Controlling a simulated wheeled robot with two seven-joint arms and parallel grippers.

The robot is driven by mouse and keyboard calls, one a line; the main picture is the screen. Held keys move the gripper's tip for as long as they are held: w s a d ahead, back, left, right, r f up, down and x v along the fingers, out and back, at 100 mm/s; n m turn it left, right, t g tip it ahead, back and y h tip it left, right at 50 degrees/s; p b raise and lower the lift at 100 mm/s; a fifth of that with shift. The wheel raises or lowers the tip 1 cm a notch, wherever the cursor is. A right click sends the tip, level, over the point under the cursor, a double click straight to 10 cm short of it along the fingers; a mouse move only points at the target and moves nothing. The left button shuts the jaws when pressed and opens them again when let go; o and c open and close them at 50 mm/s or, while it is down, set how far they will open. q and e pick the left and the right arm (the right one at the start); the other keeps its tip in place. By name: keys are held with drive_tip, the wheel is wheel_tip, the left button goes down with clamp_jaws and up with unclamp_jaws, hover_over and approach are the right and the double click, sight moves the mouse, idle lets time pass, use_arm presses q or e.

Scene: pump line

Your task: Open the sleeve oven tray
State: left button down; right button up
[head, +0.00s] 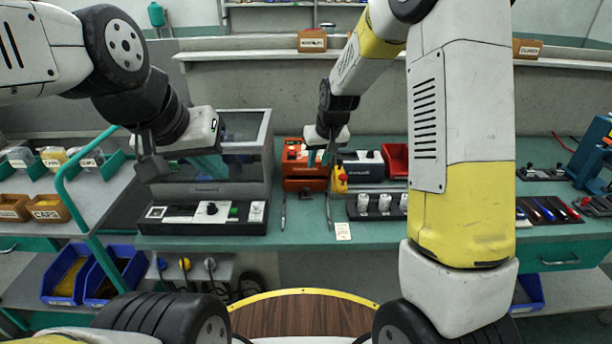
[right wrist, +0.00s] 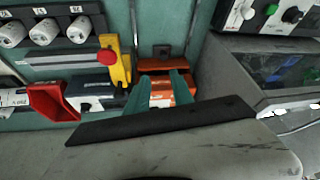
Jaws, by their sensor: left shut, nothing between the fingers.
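A small orange-red unit (head: 293,170) stands on the teal bench, right of the grey clear-topped cabinet. I take it for the sleeve oven, but its label is too small to read. Its low orange front part (head: 304,185) looks like the tray; I cannot tell how far it is out. The unit also shows in the right wrist view (right wrist: 183,96), with an orange lip (right wrist: 160,65). My right gripper (head: 320,159) is above the unit's right side, its teal fingers (right wrist: 162,82) apart with orange visible between them. My left gripper (head: 148,163) is shut and empty, left of the cabinet.
The grey cabinet (head: 258,185) is left of the unit. A yellow post with a red button (head: 340,178) and a red bin (head: 395,160) are to its right. A rack of white cylinders (head: 363,207) stands at the front.

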approach(306, 189)
drive_tip(key=shift+n, duration=0.3)
drive_tip(key=x, duration=0.8)
clamp_jaws()
idle(1.0)
